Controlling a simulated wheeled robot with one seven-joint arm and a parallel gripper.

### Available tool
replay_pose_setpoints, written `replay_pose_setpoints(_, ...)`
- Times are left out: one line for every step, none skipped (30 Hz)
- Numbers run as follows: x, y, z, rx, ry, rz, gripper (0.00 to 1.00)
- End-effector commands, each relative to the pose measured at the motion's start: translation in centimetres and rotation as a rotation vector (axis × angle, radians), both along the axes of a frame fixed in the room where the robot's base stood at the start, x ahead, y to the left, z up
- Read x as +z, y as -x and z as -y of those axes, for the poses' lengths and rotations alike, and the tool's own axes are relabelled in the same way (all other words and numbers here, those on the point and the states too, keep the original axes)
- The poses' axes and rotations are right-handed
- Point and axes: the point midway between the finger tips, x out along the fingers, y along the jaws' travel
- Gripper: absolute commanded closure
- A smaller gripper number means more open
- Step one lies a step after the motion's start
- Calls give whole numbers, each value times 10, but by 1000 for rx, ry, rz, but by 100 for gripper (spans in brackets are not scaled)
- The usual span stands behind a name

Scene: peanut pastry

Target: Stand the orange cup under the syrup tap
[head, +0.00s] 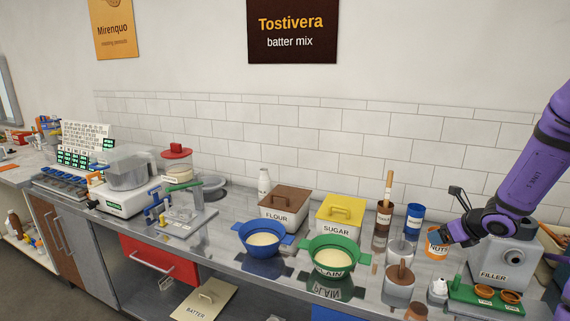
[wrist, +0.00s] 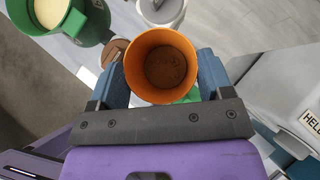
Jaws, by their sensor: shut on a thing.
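The orange cup (head: 435,244) has white lettering on its side and is at the right of the counter. In the wrist view the orange cup (wrist: 162,95) is upright between the two blue fingers of my gripper (wrist: 162,72), with something brown at its bottom. My gripper (head: 444,238) is shut on the cup's sides. I cannot tell whether the cup's base touches the counter. No tap is clearly labelled as syrup. A red-lidded jar (head: 177,166) with a green part below it stands at the left of the counter.
A green bowl (head: 334,253), blue bowl (head: 263,240), flour box (head: 284,206) and sugar box (head: 341,216) stand further left. A brown-topped canister (head: 399,280) is near the front edge.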

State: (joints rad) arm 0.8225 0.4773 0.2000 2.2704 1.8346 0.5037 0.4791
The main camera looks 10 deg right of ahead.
Motion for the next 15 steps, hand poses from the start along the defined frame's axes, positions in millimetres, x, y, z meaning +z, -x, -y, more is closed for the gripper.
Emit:
replay_pose_setpoints(3, -14, -15, 11, 4, 2, 54)
replay_pose_setpoints(4, -21, -22, 12, 4, 3, 54)
replay_pose_setpoints(6, -29, -32, 14, 5, 3, 54)
replay_pose_setpoints(7, -35, -40, 15, 6, 3, 54)
replay_pose_setpoints(8, -41, -48, 16, 5, 4, 54)
replay_pose_setpoints(10, -50, -58, 19, 5, 5, 54)
replay_pose_setpoints(12, -56, -67, 21, 6, 5, 54)
replay_pose_setpoints(13, -61, -75, 21, 6, 5, 54)
replay_pose_setpoints(15, -68, -87, 25, 5, 6, 54)
replay_pose_setpoints(16, -73, -96, 26, 3, 6, 54)
replay_pose_setpoints(18, -78, -105, 28, 3, 6, 54)
replay_pose_setpoints(20, -85, -117, 31, 1, 6, 54)
replay_pose_setpoints(22, -89, -126, 33, -1, 7, 54)
replay_pose_setpoints(23, -94, -135, 34, -2, 7, 54)
replay_pose_setpoints(25, -99, -148, 36, -4, 6, 54)
